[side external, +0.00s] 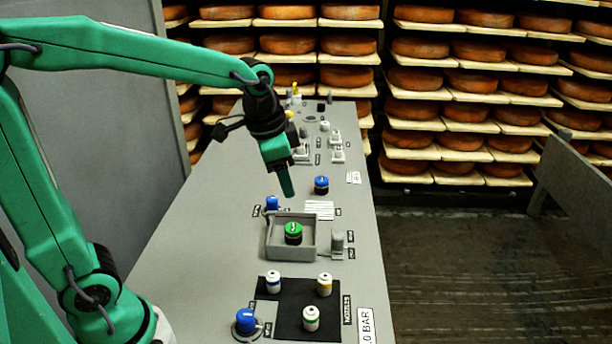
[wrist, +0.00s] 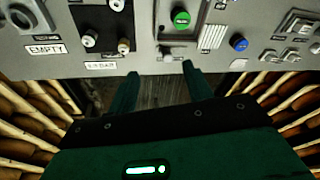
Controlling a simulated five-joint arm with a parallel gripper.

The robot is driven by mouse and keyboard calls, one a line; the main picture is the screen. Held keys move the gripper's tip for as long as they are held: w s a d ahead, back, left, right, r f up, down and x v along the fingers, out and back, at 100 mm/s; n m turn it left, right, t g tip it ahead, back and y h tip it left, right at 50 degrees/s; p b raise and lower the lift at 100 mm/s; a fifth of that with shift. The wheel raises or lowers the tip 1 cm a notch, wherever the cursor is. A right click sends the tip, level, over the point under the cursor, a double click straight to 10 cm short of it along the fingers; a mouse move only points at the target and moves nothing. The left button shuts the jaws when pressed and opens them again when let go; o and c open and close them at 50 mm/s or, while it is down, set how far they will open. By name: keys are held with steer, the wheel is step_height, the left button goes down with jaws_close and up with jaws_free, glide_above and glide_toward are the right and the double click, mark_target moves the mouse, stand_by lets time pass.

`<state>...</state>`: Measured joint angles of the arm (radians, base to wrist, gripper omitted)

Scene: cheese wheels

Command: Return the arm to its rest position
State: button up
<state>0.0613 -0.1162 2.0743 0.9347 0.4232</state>
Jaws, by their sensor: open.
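My arm is stretched out over the grey bench (side external: 200,235), with the elbow high. My gripper (side external: 287,188) points down and hangs above the bench, behind the grey tray (side external: 271,252). It looks empty. In the wrist view the two fingers of my gripper (wrist: 160,76) stand apart with nothing between them. A green-topped round piece (side external: 293,233) sits inside the tray, clear of the fingers; it also shows in the wrist view (wrist: 181,19). The side view shows only one finger clearly.
A blue-topped piece (side external: 321,186) stands on the bench behind the tray. A black mat (side external: 292,300) with white banded pieces (side external: 311,319) and a blue knob (side external: 246,321) lie at the front. Small fittings (side external: 337,150) stand at the back. Cheese shelves (side external: 455,85) stand beyond.

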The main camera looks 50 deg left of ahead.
steer(key=s+a+r+n+t, duration=0.1)
steer(key=s+n, duration=0.4)
steer(key=s, duration=0.9)
steer(key=shift+a+r+n+t, duration=0.25)
steer(key=shift+a+t, duration=0.35)
steer(key=shift+t, duration=0.3)
steer(key=shift+o, duration=0.2)
steer(key=shift+w, duration=0.1)
